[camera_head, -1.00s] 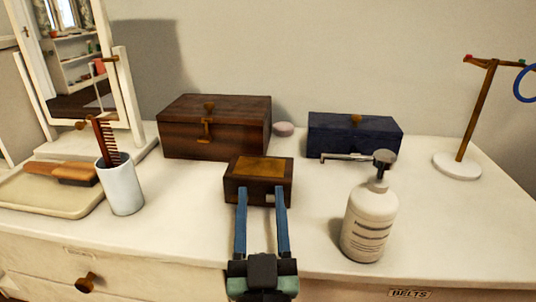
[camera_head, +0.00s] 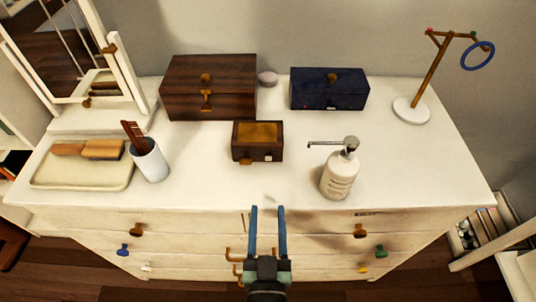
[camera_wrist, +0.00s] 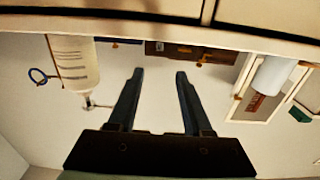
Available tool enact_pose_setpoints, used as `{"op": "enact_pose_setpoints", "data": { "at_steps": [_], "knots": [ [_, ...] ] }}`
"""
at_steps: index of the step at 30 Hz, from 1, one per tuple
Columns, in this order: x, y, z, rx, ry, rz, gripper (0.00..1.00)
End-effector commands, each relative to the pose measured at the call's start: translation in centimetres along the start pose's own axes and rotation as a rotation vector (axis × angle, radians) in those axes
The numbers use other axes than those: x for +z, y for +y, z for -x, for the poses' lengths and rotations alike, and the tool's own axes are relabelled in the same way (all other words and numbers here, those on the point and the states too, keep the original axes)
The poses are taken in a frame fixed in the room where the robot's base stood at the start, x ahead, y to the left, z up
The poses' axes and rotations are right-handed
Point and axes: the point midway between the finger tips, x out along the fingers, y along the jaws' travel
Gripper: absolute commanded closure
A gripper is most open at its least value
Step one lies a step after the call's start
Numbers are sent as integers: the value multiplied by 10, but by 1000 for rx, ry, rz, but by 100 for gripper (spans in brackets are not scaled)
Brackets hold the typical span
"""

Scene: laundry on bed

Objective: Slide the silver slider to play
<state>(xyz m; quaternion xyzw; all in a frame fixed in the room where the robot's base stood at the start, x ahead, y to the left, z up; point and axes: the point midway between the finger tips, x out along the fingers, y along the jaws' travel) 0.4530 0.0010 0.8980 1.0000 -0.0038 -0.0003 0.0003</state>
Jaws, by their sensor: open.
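A small dark wooden box with a lighter brown top panel (camera_head: 258,134) stands in the middle of the dresser top. A small silver piece (camera_head: 268,158), which looks like the slider, sits low on its front, right of centre. A brass-coloured piece (camera_head: 246,162) sits left of it. Any play marking is too small to read. My gripper (camera_head: 268,209) is open and empty, at the dresser's front edge and apart from the box. In the wrist view the box (camera_wrist: 163,47) shows beyond my gripper's fingertips (camera_wrist: 158,71), with the silver piece (camera_wrist: 184,50) on it.
A soap dispenser (camera_head: 340,175) stands right of the box, a white cup with a comb (camera_head: 150,163) left. A wooden chest (camera_head: 180,104) and a dark blue box (camera_head: 312,101) stand behind. Drawer knobs (camera_head: 360,231) and brass hooks (camera_head: 236,254) project from the dresser front.

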Motion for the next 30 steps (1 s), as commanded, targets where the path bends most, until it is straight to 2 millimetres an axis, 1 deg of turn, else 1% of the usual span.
{"op": "enact_pose_setpoints", "data": {
  "at_steps": [5, 18, 24, 30],
  "knots": [
    [-1, 0, -22, 1, 4, 0, 50],
    [-1, 0, -97, -1, 3, 0, 50],
    [0, 0, -119, -1, 1, 0, 50],
    [0, 0, -126, -1, 0, 0, 50]
  ]
}}
